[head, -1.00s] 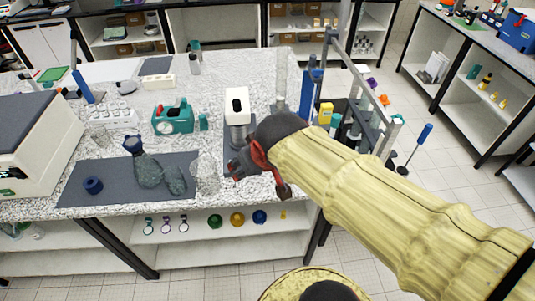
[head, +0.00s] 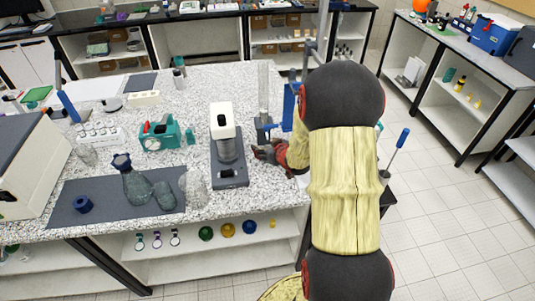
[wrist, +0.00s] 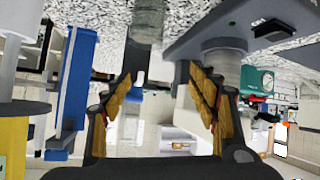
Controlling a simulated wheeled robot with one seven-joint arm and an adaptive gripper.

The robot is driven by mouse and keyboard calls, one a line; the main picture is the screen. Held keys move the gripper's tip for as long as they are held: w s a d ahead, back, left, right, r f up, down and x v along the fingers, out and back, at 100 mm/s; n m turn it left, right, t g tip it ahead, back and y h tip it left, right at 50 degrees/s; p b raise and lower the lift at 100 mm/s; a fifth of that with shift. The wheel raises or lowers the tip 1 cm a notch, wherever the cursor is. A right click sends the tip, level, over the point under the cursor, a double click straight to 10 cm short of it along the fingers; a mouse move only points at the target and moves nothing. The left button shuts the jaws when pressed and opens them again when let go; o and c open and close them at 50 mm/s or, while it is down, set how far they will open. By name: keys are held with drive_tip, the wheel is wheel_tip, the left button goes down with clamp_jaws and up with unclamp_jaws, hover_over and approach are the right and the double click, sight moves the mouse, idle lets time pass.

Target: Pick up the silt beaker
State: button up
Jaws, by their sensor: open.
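I cannot tell for sure which vessel is the silt beaker. In the head view, a clear glass beaker (head: 195,186) stands at the right edge of the dark mat, and another clear vessel (head: 87,154) stands beside the large box machine. My gripper (head: 263,152) is well to the right of both, low over the counter and just right of the white-headed mixer (head: 222,120). In the wrist view my gripper (wrist: 160,68) is open and empty. A grey translucent cylinder (wrist: 145,22) shows beyond the fingertips, and the mixer's grey cup (wrist: 222,55) is beside the right finger.
A tall clear cylinder (head: 263,85) and a blue stand (head: 287,108) are close to my gripper. The dark mat (head: 110,208) holds a dark-topped flask (head: 134,178) and a blue ring (head: 83,204). A teal device (head: 160,135) stands behind. Bare counter lies behind the mixer.

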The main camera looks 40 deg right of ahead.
drive_tip(key=shift+m+t+y, duration=0.3)
drive_tip(key=shift+t, duration=0.6)
drive_tip(key=d+f, duration=0.1)
drive_tip(key=f, duration=0.1)
drive_tip(key=s+d+f, duration=0.1)
drive_tip(key=f, duration=0.1)
drive_tip(key=s+d+f, duration=0.1)
drive_tip(key=f, duration=0.1)
drive_tip(key=shift+s+f+p, duration=0.25)
drive_tip(key=shift+f+p, duration=0.1)
drive_tip(key=shift+f, duration=0.05)
drive_tip(key=shift+s+f, duration=0.2)
drive_tip(key=shift+f, duration=0.25)
drive_tip(key=shift+t, duration=0.3)
drive_tip(key=shift+a+b+x, duration=0.1)
drive_tip(key=shift+b+x, duration=0.15)
drive_tip(key=shift+x, duration=1.7)
drive_tip(key=shift+a+b+x, duration=0.15)
drive_tip(key=shift+b+x, duration=0.05)
drive_tip(key=shift+x, duration=1.7)
drive_tip(key=shift+f, duration=0.1)
drive_tip(key=c, duration=1.5)
drive_tip(key=shift+r, duration=0.2)
